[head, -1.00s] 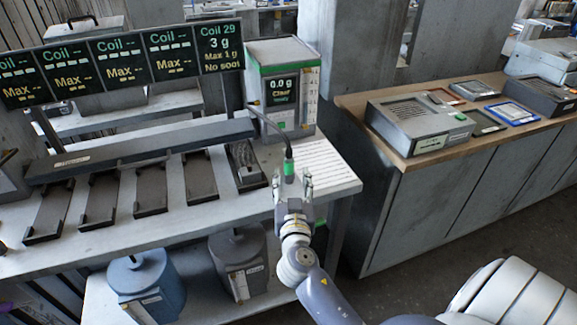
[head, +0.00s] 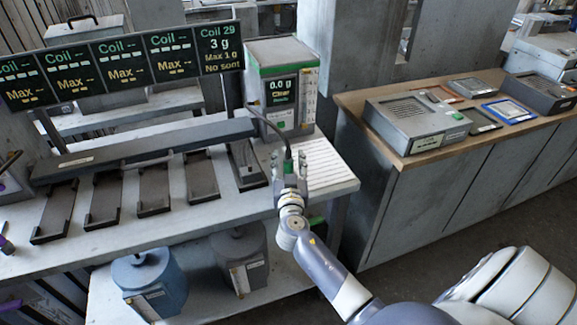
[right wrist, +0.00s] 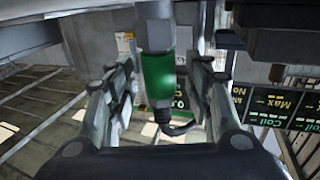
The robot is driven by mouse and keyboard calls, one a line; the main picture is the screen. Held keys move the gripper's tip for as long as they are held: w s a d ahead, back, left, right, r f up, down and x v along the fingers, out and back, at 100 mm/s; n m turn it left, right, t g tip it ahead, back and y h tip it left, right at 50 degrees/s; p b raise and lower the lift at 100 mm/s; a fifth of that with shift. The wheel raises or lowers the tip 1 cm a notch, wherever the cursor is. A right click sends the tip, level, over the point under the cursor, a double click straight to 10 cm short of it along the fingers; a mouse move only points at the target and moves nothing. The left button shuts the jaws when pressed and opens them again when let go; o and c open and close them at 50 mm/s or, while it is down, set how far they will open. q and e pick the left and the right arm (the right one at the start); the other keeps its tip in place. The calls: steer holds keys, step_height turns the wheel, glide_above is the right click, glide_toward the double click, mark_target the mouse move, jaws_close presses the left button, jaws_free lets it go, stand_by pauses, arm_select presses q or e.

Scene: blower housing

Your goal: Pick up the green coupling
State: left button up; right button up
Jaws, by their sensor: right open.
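The green coupling (right wrist: 158,78) hangs upright in the right wrist view, a green band below a grey cylinder with a dark hose at its other end. In the head view the dark hose (head: 272,124) arches from the green-topped unit down to the coupling, which my gripper partly hides. My right gripper (head: 288,163) is open around the coupling, with one finger on each side. In the right wrist view its fingers (right wrist: 160,95) stand apart from the coupling with gaps on both sides. I do not see my left gripper.
A green-topped unit (head: 283,57) with a display stands behind the gripper. Several dark trays (head: 153,188) line the bench to the left, under coil displays (head: 122,57). A grey box (head: 418,118) stands on the right counter.

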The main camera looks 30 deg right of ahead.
mark_target(288, 155)
jaws_close()
steer(key=shift+r, duration=0.1)
steer(key=shift+r, duration=0.55)
step_height(288, 155, up, 2)
steer(key=shift+r, duration=0.15)
steer(key=s+d+r+b+v, duration=0.1)
steer(key=b+v, duration=0.3)
steer(key=v, duration=1.2)
steer(key=shift+d+r, duration=0.2)
steer(key=shift+d, duration=0.25)
